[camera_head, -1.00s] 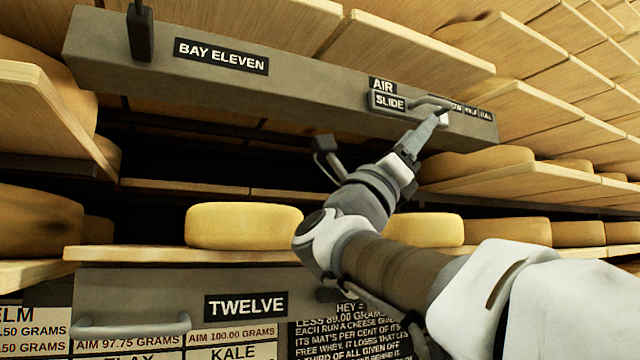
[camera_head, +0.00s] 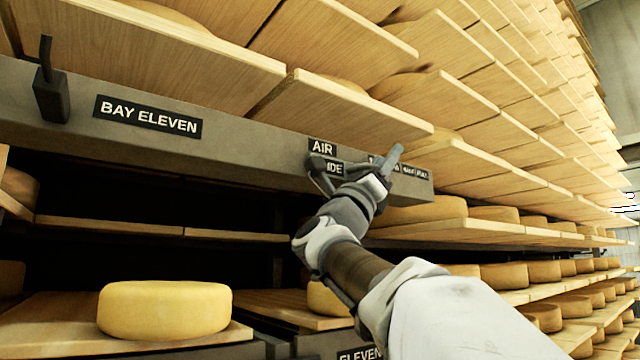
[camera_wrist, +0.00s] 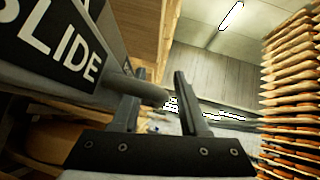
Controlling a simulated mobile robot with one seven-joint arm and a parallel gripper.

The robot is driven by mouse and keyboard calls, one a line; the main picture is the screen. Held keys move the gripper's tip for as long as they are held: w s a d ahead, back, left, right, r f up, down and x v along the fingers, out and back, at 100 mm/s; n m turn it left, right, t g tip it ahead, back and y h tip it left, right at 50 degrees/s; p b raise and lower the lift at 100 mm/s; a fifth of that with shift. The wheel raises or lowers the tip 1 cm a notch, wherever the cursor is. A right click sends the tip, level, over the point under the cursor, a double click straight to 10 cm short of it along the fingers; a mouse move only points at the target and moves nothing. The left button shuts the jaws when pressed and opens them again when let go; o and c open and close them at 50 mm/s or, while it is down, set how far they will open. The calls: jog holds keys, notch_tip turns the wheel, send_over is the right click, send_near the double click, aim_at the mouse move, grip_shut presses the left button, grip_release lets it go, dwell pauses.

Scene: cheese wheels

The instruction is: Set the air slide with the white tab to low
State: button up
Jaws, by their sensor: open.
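The air slide's label plate (camera_head: 334,168) is on the grey beam (camera_head: 240,150), partly covered by my arm in the head view. The plate fills the upper left of the wrist view (camera_wrist: 65,45), reading SLIDE. A grey rod (camera_wrist: 142,92) runs from beside the plate to between my fingers. My gripper (camera_head: 393,154) is at the beam's front, right of the plate and over the start of the position labels (camera_head: 415,172). In the wrist view my gripper (camera_wrist: 156,95) is open, with its fingers apart around the rod's end. I cannot make out the white tab; my gripper may hide it.
Wooden shelves (camera_head: 340,105) jut out above the beam. A cheese wheel (camera_head: 165,310) sits below left, and more wheels line the right shelves.

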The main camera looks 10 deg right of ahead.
grip_shut()
dwell(1.4)
